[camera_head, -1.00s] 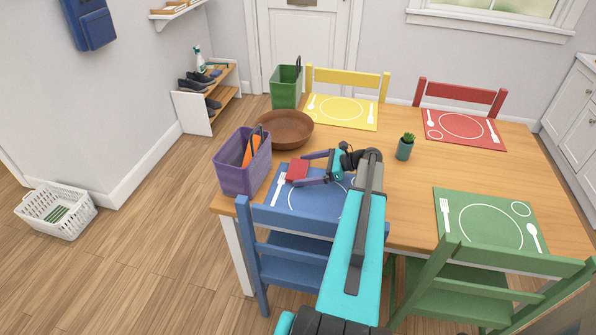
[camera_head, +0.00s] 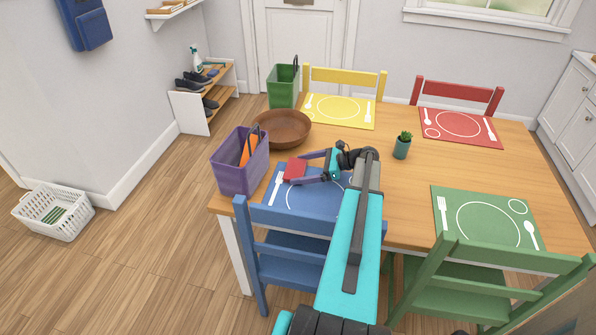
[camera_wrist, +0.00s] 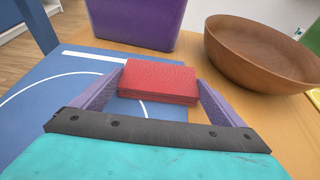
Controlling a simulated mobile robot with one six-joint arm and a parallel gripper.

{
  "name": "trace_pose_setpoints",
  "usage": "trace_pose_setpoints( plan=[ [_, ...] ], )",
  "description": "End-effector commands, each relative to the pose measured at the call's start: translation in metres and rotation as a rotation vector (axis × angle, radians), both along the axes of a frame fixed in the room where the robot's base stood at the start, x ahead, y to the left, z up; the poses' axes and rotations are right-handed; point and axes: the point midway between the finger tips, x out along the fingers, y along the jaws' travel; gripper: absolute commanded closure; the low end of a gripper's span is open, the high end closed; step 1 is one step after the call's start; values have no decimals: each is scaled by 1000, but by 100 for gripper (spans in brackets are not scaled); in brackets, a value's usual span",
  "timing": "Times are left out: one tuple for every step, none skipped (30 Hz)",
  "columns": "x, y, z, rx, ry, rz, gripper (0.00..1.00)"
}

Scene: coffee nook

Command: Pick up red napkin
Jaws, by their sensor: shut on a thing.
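The red napkin (camera_head: 295,169) is a small folded block above the blue placemat (camera_head: 306,199), near the placemat's upper left edge. My gripper (camera_head: 308,171) has its purple fingers on either side of it and is shut on it. In the wrist view the red napkin (camera_wrist: 159,80) sits between the two fingertips of my gripper (camera_wrist: 158,88), with its layered front edge facing me. The blue placemat (camera_wrist: 75,85) shows below and to the left. I cannot tell whether the napkin touches the surface below.
A purple bin (camera_head: 232,175) stands left of the napkin, holding something orange. A brown bowl (camera_head: 283,128) is just behind. A small potted plant (camera_head: 402,148) stands to the right. A blue chair (camera_head: 310,222) is at the front edge. The table's middle (camera_head: 395,185) is mostly clear.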

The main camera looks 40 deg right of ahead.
Motion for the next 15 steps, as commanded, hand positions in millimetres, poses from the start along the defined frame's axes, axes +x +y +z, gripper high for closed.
trace_pose_setpoints(
  plan=[
    [0, 0, 0, 0, 0, 0, 28],
    [0, 0, 1, 0, 0, 0, 28],
    [0, 0, 2, 0, 0, 0, 28],
    [0, 0, 2, 0, 0, 0, 28],
    [0, 0, 3, 0, 0, 0, 28],
    [0, 0, 5, 0, 0, 0, 28],
    [0, 0, 7, 0, 0, -1, 28],
    [0, 0, 9, 0, 0, -1, 28],
    [0, 0, 12, 0, 0, -1, 28],
    [0, 0, 14, -1, -1, -1, 28],
    [0, 0, 17, -2, -1, 0, 28],
    [0, 0, 22, -2, -1, -1, 28],
    [0, 0, 25, -2, -1, 0, 28],
    [0, 0, 28, -2, -1, 0, 28],
    [0, 0, 33, -2, -1, 0, 28]
  ],
)
